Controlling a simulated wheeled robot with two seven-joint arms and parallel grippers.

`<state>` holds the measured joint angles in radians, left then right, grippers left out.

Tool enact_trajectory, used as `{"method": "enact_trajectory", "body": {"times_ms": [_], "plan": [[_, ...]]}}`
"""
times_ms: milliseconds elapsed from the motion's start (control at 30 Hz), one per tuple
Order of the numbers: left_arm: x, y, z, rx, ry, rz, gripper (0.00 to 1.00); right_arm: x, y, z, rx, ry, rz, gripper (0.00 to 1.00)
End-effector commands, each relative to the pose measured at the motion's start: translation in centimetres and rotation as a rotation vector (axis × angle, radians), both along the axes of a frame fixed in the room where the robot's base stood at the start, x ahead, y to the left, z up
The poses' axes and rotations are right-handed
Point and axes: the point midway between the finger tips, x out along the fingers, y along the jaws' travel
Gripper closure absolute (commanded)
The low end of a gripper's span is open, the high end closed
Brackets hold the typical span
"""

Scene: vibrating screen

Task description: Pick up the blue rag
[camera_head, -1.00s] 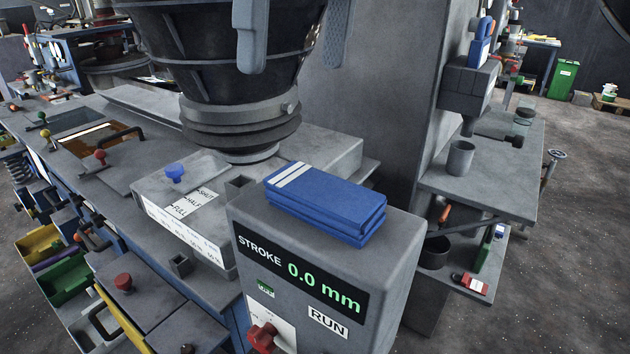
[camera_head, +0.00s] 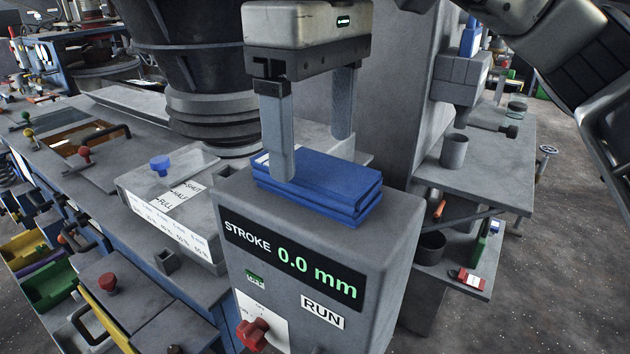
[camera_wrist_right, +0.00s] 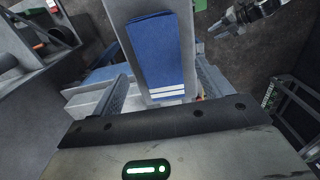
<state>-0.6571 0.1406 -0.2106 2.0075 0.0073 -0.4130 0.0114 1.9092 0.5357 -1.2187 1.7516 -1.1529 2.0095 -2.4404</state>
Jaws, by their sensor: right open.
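The blue rag (camera_head: 325,186) is a folded stack with white stripes at one end. It lies on top of the grey control box (camera_head: 385,262) with the stroke display. My right gripper (camera_head: 312,160) is open and points down over the rag, one finger in front of its near left side and the other behind it. The near finger hides part of the white stripes in the head view. In the right wrist view the rag (camera_wrist_right: 162,58) shows between and beyond the two open fingers, stripes nearest the gripper.
The black hopper (camera_head: 195,50) with its ribbed collar stands just left of my right gripper. A grey column (camera_head: 385,110) rises behind the rag. A blue knob (camera_head: 160,165) is left of the box, and a red knob (camera_head: 253,332) is on its front.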

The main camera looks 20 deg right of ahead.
Motion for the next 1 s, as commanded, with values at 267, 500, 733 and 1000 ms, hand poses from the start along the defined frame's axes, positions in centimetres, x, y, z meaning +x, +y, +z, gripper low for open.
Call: {"method": "enact_trajectory", "body": {"times_ms": [267, 500, 733, 1000], "plan": [[-0.1, 0.0, 0.1, 0.001, 0.002, -0.001, 0.64, -0.2, 0.0, -3.4, 0.001, 0.001, -0.002, 0.22], [-0.1, 0.1, -0.1, 0.003, 0.003, -0.001, 0.64, -0.1, 0.1, -3.5, 0.002, 0.001, -0.001, 0.22], [-0.2, 0.1, -0.1, 0.003, 0.004, -0.001, 0.64, -0.2, 0.1, -3.5, 0.002, 0.001, -0.001, 0.7], [-0.1, 0.2, -0.2, 0.004, 0.004, 0.0, 0.64, -0.1, 0.1, -3.4, 0.002, 0.0, -0.001, 0.7]]}}
